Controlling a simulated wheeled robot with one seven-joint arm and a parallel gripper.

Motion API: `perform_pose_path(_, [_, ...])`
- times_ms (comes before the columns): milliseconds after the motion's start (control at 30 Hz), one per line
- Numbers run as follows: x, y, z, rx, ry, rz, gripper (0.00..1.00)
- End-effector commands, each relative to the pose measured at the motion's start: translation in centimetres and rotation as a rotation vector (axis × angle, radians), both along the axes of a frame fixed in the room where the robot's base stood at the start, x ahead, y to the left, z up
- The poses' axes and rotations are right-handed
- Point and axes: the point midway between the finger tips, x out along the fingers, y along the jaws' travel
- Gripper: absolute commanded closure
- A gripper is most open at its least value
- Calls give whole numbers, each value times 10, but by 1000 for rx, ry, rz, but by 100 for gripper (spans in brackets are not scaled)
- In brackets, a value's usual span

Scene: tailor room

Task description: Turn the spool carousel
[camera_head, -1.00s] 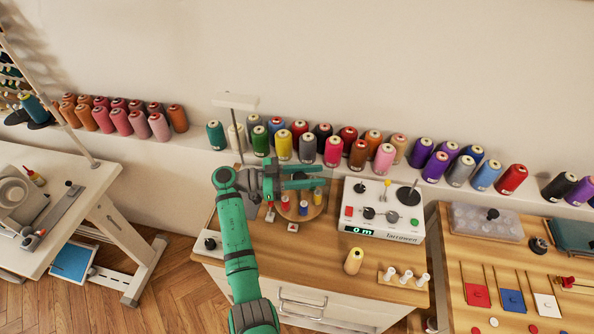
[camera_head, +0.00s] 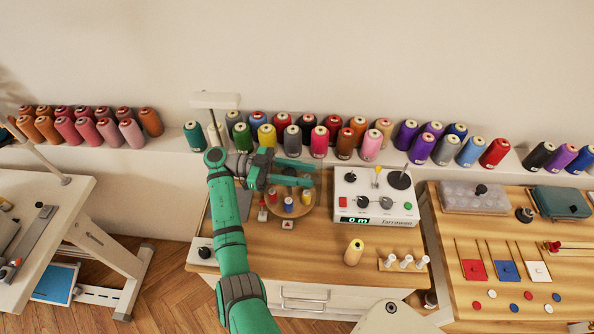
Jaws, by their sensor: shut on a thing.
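The spool carousel (camera_head: 291,211) is a round wooden turntable on the wooden cabinet top.
A white winder box (camera_head: 376,219) with knobs stands right of the carousel. Many thread cones line the back ledge (camera_head: 330,160). A lamp post stands behind my arm.

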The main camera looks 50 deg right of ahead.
Motion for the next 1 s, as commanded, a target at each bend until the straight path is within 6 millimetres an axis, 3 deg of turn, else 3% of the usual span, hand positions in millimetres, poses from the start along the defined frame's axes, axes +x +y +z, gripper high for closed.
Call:
perform_pose_path(633, [-6, -1, -3, 6, 1, -26, 100])
perform_pose_path(667, [-6, -1, -3, 7, 0, -26, 60])
perform_pose_path(700, [-6, -1, -3, 6, 1, -26, 51])
perform_pose_path(1000, [-6, -2, -1, 2, 0, -29, 50])
